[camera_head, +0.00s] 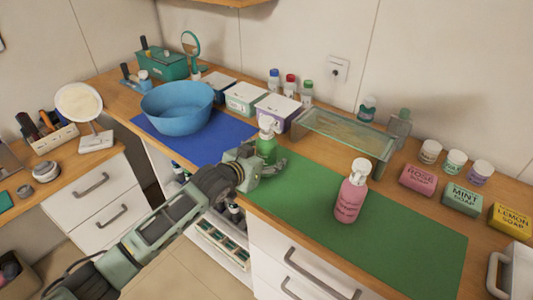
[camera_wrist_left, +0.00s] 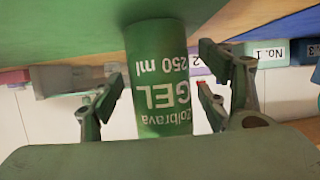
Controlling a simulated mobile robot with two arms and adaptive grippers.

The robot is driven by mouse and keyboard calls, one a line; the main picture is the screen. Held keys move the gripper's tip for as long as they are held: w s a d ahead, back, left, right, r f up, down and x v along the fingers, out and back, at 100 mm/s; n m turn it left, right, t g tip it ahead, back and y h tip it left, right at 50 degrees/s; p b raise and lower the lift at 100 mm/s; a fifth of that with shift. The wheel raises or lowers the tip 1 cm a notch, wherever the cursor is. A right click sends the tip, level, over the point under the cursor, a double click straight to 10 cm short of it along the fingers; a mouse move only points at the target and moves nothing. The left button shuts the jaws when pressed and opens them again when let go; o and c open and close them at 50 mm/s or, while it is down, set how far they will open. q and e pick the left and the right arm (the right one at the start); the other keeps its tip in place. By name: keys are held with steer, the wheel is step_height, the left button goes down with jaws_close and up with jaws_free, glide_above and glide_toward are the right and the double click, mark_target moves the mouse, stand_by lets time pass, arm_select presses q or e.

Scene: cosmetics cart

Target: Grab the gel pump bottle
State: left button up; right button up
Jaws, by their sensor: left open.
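The gel pump bottle (camera_head: 266,148) is green with a white pump top and stands upright on the mats' border area of the counter. In the left wrist view the green bottle (camera_wrist_left: 160,75) appears upside down with "GEL 250 ml" on its label. My left gripper (camera_head: 262,163) reaches in from the left at the bottle's lower part. In the wrist view the open fingers of my left gripper (camera_wrist_left: 162,92) stand on either side of the bottle, with gaps visible. My right gripper is out of view.
A pink pump bottle (camera_head: 350,193) stands on the green mat (camera_head: 400,235). A blue bowl (camera_head: 178,105) sits on the blue mat (camera_head: 218,138) to the left. A glass shelf (camera_head: 345,135) and lidded boxes (camera_head: 278,108) stand behind. The green mat's right part is clear.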

arm_select(q)
steer(key=c, duration=1.4)
steer(key=shift+c, duration=1.2)
steer(key=shift+r, duration=0.15)
